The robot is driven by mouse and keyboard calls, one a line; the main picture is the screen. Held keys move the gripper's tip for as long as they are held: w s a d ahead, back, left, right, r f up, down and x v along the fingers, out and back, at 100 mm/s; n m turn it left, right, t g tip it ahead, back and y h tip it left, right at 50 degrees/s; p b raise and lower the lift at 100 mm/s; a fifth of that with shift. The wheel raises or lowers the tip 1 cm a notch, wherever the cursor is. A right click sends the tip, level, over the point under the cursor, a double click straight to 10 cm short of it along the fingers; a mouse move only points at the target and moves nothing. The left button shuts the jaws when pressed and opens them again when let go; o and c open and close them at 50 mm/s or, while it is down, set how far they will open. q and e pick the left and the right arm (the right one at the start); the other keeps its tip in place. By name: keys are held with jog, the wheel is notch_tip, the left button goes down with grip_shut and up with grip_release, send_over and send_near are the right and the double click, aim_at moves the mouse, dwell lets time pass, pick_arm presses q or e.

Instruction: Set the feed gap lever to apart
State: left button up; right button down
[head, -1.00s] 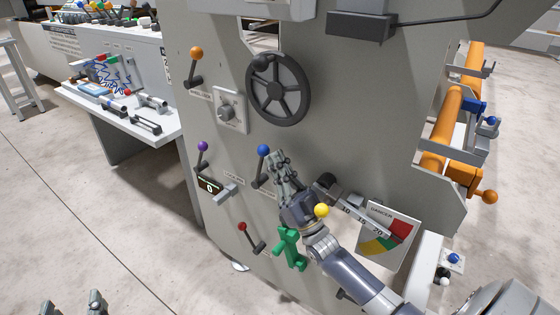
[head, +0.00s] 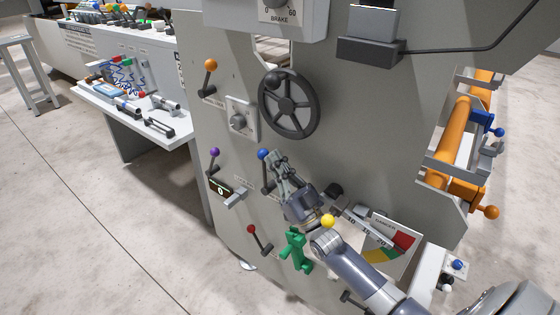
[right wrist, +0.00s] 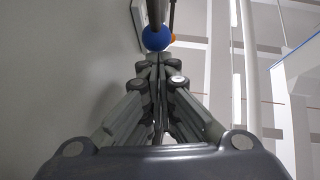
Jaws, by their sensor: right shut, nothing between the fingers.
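A lever with a blue knob (head: 262,154) stands on the grey machine panel, its stem leaning slightly left above its pivot. Its label is mostly hidden and too small to read, so I cannot confirm that it is the feed gap lever. My right gripper (head: 273,156) is shut and empty, with its fingertips just right of the blue knob, touching or nearly so. In the right wrist view the blue knob (right wrist: 156,38) sits just beyond the closed fingertips (right wrist: 158,58). My left gripper is out of view.
A purple-knobbed lever (head: 214,153) is to the left and a red-knobbed lever (head: 252,229) below. A green handle (head: 296,250) and a yellow knob (head: 327,221) are close to my right arm. A black handwheel (head: 289,104) is above, an orange-knobbed lever (head: 210,65) at upper left.

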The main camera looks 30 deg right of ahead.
aim_at(262, 154)
jog(key=w+p, duration=0.1)
jog(key=w+a+g, duration=0.1)
jog(key=w+r+p, duration=0.1)
jog(key=shift+a+n+g+p, duration=0.15)
jog(key=shift+n+g+p, duration=0.15)
jog(key=shift+w+a, duration=0.3)
jog(key=shift+w, duration=0.45)
jog(key=shift+w+a+f, duration=0.1)
jog(key=shift+w, duration=0.2)
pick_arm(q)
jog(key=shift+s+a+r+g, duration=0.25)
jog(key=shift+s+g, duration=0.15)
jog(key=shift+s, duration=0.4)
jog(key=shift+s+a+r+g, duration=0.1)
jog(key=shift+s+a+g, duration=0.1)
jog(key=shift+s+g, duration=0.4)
pick_arm(e)
jog(key=shift+w+a, duration=0.3)
jog(key=shift+w, duration=0.3)
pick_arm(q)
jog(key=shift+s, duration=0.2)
pick_arm(e)
jog(key=v, duration=1.2)
